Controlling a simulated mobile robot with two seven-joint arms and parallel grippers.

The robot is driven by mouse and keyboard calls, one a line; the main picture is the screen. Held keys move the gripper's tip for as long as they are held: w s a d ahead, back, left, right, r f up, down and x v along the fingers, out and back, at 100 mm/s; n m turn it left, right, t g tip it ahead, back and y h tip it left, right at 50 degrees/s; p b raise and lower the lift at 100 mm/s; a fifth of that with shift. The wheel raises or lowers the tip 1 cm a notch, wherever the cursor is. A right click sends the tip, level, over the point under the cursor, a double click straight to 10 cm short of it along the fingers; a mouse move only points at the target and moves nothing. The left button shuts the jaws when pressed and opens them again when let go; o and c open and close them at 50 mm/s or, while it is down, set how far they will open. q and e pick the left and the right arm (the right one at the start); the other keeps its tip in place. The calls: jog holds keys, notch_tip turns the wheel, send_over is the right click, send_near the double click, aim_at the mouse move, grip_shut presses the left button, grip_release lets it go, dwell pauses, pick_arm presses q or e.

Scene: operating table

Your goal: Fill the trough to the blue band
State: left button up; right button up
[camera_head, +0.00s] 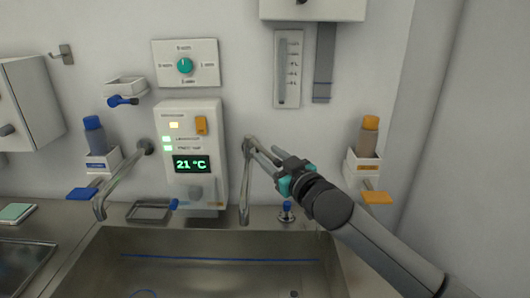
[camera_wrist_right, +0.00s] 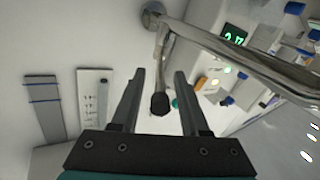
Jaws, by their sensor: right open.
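The steel trough (camera_head: 220,280) fills the lower middle of the head view, and I see no clear water surface in it. The blue band (camera_head: 220,259) runs as a thin line along its back inner wall. A bent steel spout (camera_head: 244,195) comes from the wall over the trough's back edge. My right gripper (camera_head: 262,154) is open beside the top of this spout. In the right wrist view its two fingers (camera_wrist_right: 160,75) stand apart, with a dark-ended lever (camera_wrist_right: 160,103) showing between them; I cannot tell whether they touch it. My left gripper is out of view.
A second spout (camera_head: 118,181) with a blue paddle (camera_head: 82,193) stands left; an orange paddle (camera_head: 377,197) stands right. The control box (camera_head: 191,130) reads 21 °C. Blue-capped (camera_head: 94,135) and orange-capped (camera_head: 368,136) bottles sit in wall holders.

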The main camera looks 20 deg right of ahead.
jog(key=shift+x, duration=1.25)
jog(key=shift+c, duration=0.3)
grip_shut()
